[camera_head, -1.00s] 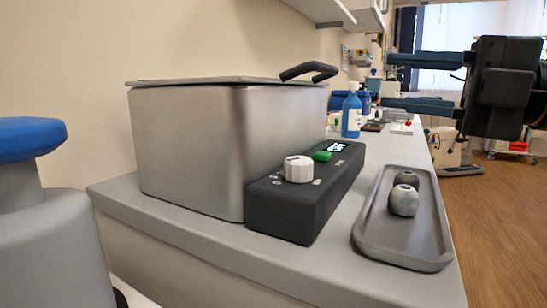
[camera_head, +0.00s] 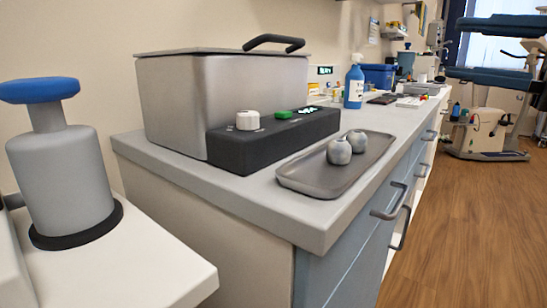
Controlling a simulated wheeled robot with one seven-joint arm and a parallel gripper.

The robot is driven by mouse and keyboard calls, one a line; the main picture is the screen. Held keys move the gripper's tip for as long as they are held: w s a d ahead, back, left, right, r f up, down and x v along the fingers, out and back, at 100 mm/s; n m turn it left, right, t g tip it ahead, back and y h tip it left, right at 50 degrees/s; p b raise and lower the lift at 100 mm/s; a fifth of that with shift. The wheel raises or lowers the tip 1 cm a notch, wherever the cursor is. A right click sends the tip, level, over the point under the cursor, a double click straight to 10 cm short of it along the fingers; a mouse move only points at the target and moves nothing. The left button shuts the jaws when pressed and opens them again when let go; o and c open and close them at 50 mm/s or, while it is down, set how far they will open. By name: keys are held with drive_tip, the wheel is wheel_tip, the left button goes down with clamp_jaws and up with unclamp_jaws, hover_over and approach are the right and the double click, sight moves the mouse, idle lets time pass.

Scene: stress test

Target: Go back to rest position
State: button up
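My gripper is not in view, so I cannot see whether it is open or shut. The task names no object. In the head view, a grey metal bath (camera_head: 180,105) with a lid and a black handle (camera_head: 273,42) stands on the counter. Its lid is on. A black control panel (camera_head: 235,155) with a white knob, a green button and a lit display is at its front. A grey tray (camera_head: 310,183) lies to the right of the panel. Two grey, round pieces (camera_head: 339,151) (camera_head: 357,141) with holes in their tops rest in it.
The grey countertop (camera_head: 275,225) runs away to the back right above blue drawers with handles (camera_head: 389,202). A blue bottle (camera_head: 354,86) and a blue box (camera_head: 378,76) stand further back. The wooden floor (camera_head: 470,230) at right is clear in front of equipment with blue pads (camera_head: 505,26).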

wheel_tip(320, 180, down, 23)
drive_tip(key=m+t+h, duration=0.8)
drive_tip(key=m+h, duration=0.1)
drive_tip(key=m, duration=1.3)
drive_tip(key=s+f+m+g+h, duration=0.3)
drive_tip(key=s+f+m+h, duration=0.35)
drive_tip(key=s+f, duration=1.15)
drive_tip(key=s+r+g, duration=0.1)
drive_tip(key=s+g, duration=0.1)
drive_tip(key=s, duration=1.5)
wheel_tip(320, 180, up, 28)
drive_tip(key=p, duration=2.8)
drive_tip(key=shift+w+d+y+p, duration=0.25)
drive_tip(key=shift+w+y+p, duration=0.1)
drive_tip(key=shift+y, duration=0.1)
